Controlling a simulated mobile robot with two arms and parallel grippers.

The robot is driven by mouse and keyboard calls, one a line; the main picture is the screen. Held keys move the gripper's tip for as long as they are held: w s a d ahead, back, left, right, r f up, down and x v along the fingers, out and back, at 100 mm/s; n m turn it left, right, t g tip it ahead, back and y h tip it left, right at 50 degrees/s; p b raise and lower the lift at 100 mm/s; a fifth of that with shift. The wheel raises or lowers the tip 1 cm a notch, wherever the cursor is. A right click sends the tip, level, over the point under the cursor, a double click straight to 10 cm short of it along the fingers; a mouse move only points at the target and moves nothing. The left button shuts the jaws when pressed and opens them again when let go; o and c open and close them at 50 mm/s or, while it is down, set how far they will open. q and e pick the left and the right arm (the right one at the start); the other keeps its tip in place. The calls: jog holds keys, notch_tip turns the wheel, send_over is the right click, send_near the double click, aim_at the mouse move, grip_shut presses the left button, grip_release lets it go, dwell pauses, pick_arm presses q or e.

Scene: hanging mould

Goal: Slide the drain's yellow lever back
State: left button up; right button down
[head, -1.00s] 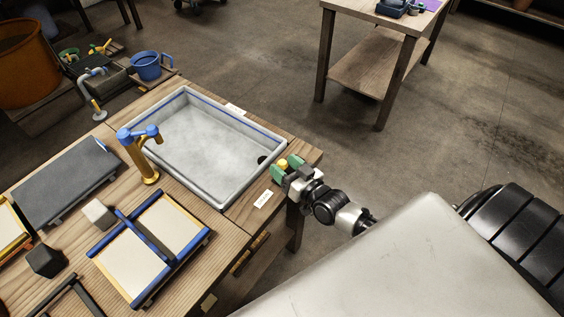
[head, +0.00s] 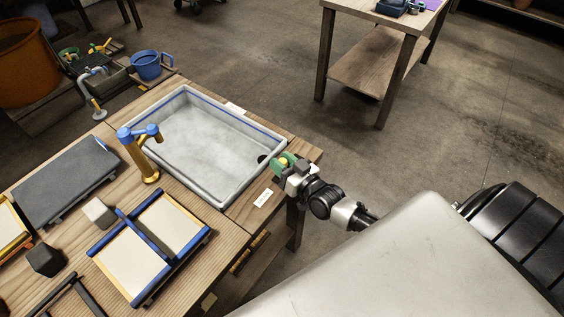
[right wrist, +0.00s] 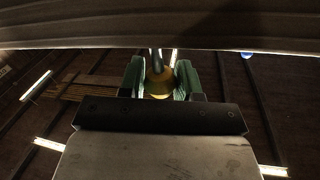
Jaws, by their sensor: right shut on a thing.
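The grey sink basin (head: 200,140) sits in the wooden bench, with a dark drain hole (head: 262,159) near its right corner. My right gripper (head: 284,162) is at the bench corner just outside the basin, shut on the drain's yellow lever (head: 281,161). The lever is mostly hidden by the green fingers in the head view. In the right wrist view the lever's round yellow end (right wrist: 159,84) sits between the two green fingers, on a thin grey rod. My left gripper is not in view.
A blue and gold tap (head: 148,160) stands at the basin's left edge. A white label (head: 263,198) lies on the bench near my right gripper. Blue-edged frames (head: 150,245) lie at the front.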

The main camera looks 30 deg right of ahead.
jog(key=d, duration=0.2)
jog(key=w+d+b, duration=0.2)
jog(key=d, duration=0.1)
jog(key=shift+w+d+f, duration=0.15)
jog(key=shift+d, duration=0.3)
jog(key=shift+r, duration=0.2)
jog(key=c, duration=1)
grip_release()
jog(key=shift+o, duration=1.1)
jog(key=shift+d+f, duration=0.1)
